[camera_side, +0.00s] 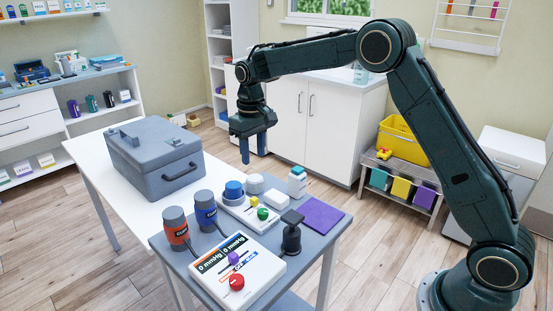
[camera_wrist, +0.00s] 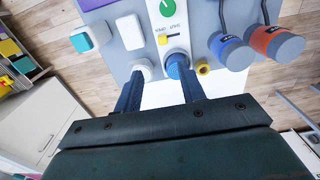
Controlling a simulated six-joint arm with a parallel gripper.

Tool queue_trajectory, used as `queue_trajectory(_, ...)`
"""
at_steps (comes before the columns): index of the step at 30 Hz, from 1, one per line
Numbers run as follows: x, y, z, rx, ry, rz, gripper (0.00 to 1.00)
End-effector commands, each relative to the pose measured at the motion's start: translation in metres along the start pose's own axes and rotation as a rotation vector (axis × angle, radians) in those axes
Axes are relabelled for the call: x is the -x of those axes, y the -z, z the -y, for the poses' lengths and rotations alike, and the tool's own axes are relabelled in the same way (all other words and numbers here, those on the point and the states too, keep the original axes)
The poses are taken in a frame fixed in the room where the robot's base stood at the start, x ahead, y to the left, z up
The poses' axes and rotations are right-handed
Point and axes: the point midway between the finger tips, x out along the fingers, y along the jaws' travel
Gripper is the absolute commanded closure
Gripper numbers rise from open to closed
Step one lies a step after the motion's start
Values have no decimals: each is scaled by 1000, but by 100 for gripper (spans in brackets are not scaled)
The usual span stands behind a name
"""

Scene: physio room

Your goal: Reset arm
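My dark green arm reaches in from the right, and my gripper (camera_side: 246,160) hangs pointing down above the far side of the grey cart (camera_side: 335,232). In the wrist view my gripper (camera_wrist: 161,92) shows two blue fingers set apart with nothing between them, so it is open and empty. The fingers are above the blue-topped knob (camera_side: 234,188) and the white round piece (camera_side: 255,183), apart from both as far as I can tell. The blue knob (camera_wrist: 174,66) and white piece (camera_wrist: 142,69) also show in the wrist view.
A grey case (camera_side: 155,160) stands on the white table (camera_side: 88,157) at left.

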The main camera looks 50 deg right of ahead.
Motion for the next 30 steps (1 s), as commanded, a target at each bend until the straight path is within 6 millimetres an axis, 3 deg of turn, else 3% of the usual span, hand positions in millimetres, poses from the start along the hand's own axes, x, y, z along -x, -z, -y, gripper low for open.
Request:
queue_trajectory(8,5,-3,0,0,0,-6,60)
queue_trajectory(14,28,-19,0,0,0,-35,60)
queue_trajectory(30,112,-119,1,1,0,-173,60)
